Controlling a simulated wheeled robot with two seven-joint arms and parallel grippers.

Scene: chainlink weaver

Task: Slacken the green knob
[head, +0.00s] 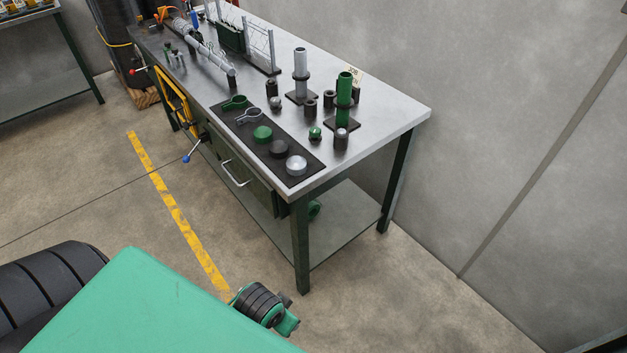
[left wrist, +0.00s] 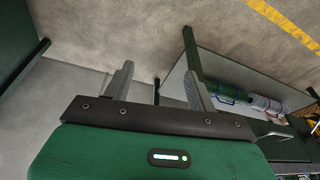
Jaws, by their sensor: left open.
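A green round knob (head: 263,133) sits on a dark strip (head: 222,110) along the front edge of the metal workbench (head: 375,117) in the head view. A black knob (head: 279,149) and a silver knob (head: 297,165) sit beside it in a row. My left gripper (left wrist: 158,68) shows in the left wrist view with its two grey fingers wide apart and nothing between them. It points toward the floor and a bench leg, and the green knob is not visible there. My left gripper's fingers do not show in the head view. My right gripper is in neither view.
A green post (head: 344,102), a grey post (head: 301,66) and several dark cylinders stand behind. A blue-tipped lever (head: 186,158) juts from the bench front. The floor before it is clear.

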